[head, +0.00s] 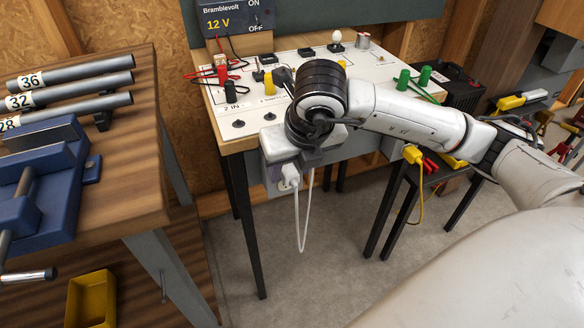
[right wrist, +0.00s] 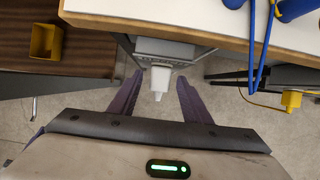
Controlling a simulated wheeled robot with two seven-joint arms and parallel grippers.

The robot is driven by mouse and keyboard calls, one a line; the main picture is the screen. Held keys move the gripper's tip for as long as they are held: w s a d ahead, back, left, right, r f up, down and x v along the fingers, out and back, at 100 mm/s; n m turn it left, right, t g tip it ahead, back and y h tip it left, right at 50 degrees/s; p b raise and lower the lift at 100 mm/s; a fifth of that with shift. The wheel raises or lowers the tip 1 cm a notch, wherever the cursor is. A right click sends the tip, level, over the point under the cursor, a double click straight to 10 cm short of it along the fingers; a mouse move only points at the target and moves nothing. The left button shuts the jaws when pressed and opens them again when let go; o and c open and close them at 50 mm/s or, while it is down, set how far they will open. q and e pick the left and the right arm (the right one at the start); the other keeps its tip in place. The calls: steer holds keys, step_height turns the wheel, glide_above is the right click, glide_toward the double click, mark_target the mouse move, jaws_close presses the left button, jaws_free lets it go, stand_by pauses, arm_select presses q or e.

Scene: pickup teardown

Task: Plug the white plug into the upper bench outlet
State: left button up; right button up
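The white plug (head: 291,174) is at the front face of the bench, against the outlet plate (head: 284,187); it seems seated in the upper part, though the contact is partly hidden. Its white cord (head: 304,235) hangs down in a loop. My right gripper (right wrist: 160,82) is open in the right wrist view, with a purple finger on each side of the plug (right wrist: 158,80) and gaps between. In the head view my right wrist hides most of the fingers and part of the outlet. My left gripper is not in view.
The white-topped bench (head: 240,135) carries leads, terminals and a 12 V supply (head: 235,18). A wooden workbench (head: 130,190) with a blue vise (head: 40,175) stands at left. A yellow bin (head: 92,300) sits below it. A yellow plug (head: 413,154) hangs at right. Floor below the outlet is clear.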

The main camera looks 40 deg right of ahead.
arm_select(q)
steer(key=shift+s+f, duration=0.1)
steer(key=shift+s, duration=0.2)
arm_select(e)
steer(key=shift+s, duration=0.1)
steer(key=shift+r, duration=0.2)
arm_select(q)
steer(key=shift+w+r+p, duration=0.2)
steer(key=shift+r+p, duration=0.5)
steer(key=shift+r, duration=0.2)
arm_select(e)
steer(key=v, duration=1)
